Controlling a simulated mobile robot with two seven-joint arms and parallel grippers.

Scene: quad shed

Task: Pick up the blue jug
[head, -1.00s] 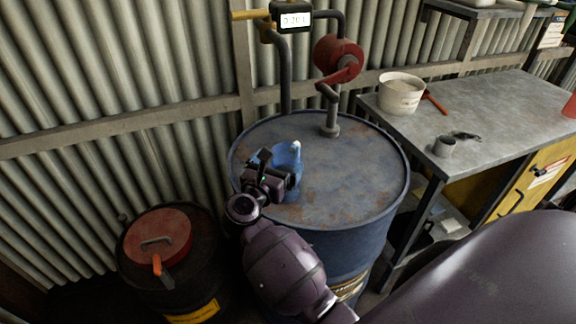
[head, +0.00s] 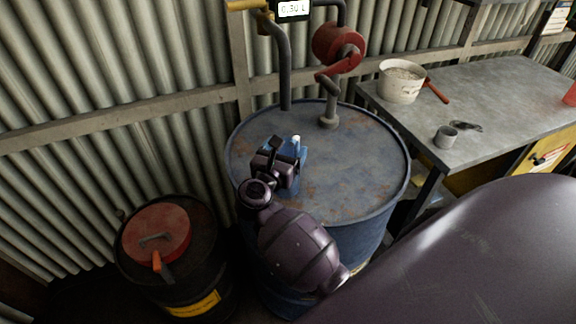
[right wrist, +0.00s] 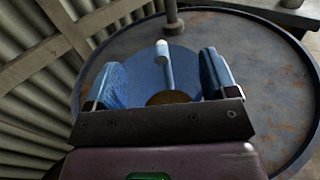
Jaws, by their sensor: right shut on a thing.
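The blue jug (head: 300,153) is at the drum top, left of its middle, partly hidden behind my gripper in the head view. It has a white tip at its top. My right gripper (head: 284,158) is shut on it, coming from the front left. In the right wrist view the jug (right wrist: 180,65) shows between the two blue-faced fingers (right wrist: 160,78), with a brownish round patch low inside it. I cannot tell whether its base touches the drum. My left gripper is not in view.
The blue drum (head: 350,180) carries an upright pipe and red crank pump (head: 337,46) at its back. A metal bench (head: 490,105) at right holds a white bucket (head: 400,85) and a small grey cup (head: 446,137). A red-lidded dark drum (head: 157,235) stands lower left.

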